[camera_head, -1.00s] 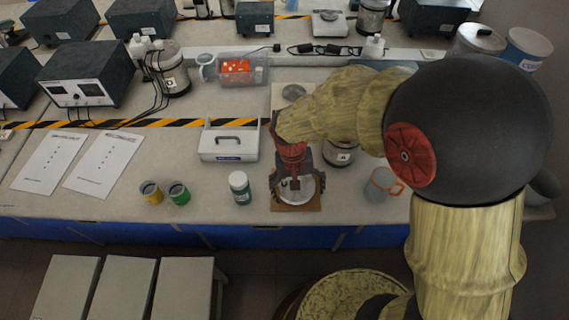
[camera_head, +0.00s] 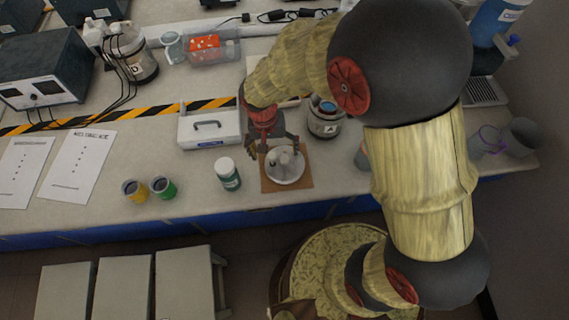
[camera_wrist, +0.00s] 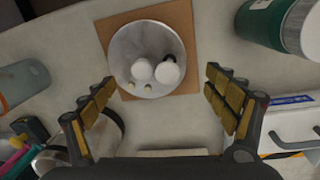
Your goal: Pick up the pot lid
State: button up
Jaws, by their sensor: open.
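A shiny round metal disc, which I take for the pot lid (camera_head: 285,172), lies on a brown square board (camera_head: 290,186) near the bench's front edge. In the wrist view the lid (camera_wrist: 130,45) shows two white round shapes and two small gold bits; I cannot tell which are parts, reflections or separate things. My gripper (camera_head: 272,149) is open above the lid, close to its far-left side in the head view. In the wrist view, the padded fingers of my gripper (camera_wrist: 160,92) stand wide apart, with the lid ahead between them and not touched.
A jar (camera_head: 323,119) stands behind right. Yellow (camera_head: 135,190) and green (camera_head: 163,187) cups stand farther left. Bare bench lies between cups and bottle.

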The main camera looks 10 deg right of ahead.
aim_at(277, 162)
jog(key=f, duration=0.2)
jog(key=f+b, duration=0.1)
jog(key=f, duration=0.1)
jog(key=shift+s+d+f+b, duration=0.2)
jog(key=shift+f+b, duration=0.1)
jog(key=shift+f, duration=0.1)
jog(key=shift+r, duration=0.1)
jog(key=shift+c, duration=0.7)
jog(key=c, duration=1.3)
jog(key=shift+c, duration=0.2)
